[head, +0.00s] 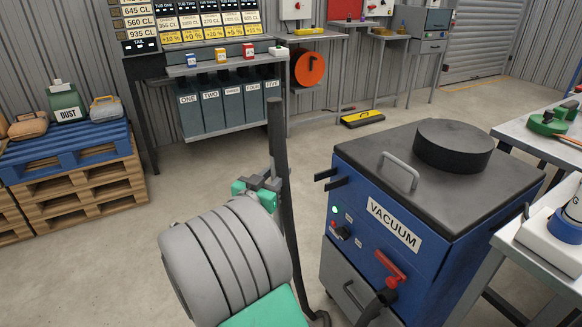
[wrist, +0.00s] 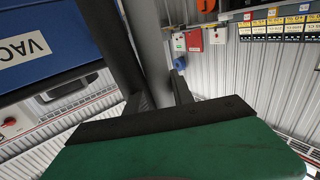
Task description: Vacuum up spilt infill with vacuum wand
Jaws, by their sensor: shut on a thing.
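My gripper (head: 268,190) is shut around the dark vacuum wand (head: 276,130), a long, nearly upright tube just left of the vacuum. The wand runs from above my gripper down to near the floor, where its lower end is partly visible beside my arm. In the wrist view the wand (wrist: 148,50) rises between the dark fingers of my gripper (wrist: 155,98). The blue vacuum (head: 350,215) has a dark top, a lit green light, a red lever (head: 390,268) and an empty-looking bracket (head: 330,180) on its near left edge. I see no spilt infill.
Tables (head: 535,235) stand close on the right of the vacuum. Pallets (head: 75,175) with a dust container (head: 66,103) stand at the left. A rack of labelled bins (head: 222,105) is at the back. A yellow-black item (head: 362,118) lies on the floor behind. The middle-left floor is clear.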

